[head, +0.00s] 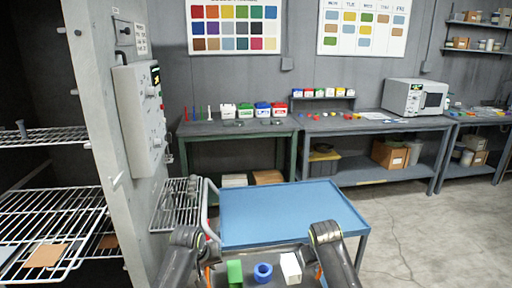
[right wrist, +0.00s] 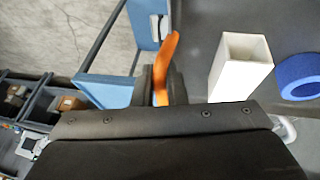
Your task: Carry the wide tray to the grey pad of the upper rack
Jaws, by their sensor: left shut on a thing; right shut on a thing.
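The wide tray (head: 248,254) is dark grey with orange handles and sits low in the head view between my arms. It carries a green block (head: 235,272), a blue ring (head: 263,272) and a white square tube (head: 290,268). My left gripper (head: 207,264) is shut at its left side, mostly hidden by my arm. My right gripper (right wrist: 160,85) is shut on the orange handle (right wrist: 166,60) in the right wrist view. The upper wire rack (head: 60,136) is at the left, inside the booth; a small grey cup-like object (head: 21,128) stands on it. I cannot make out a grey pad there.
A blue cart (head: 290,212) stands just beyond the tray. The booth's pale wall edge (head: 110,150) with a control box (head: 140,115) rises between the tray and the racks. A lower wire rack (head: 40,215) holds a tan pad (head: 46,255). Floor is clear at right.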

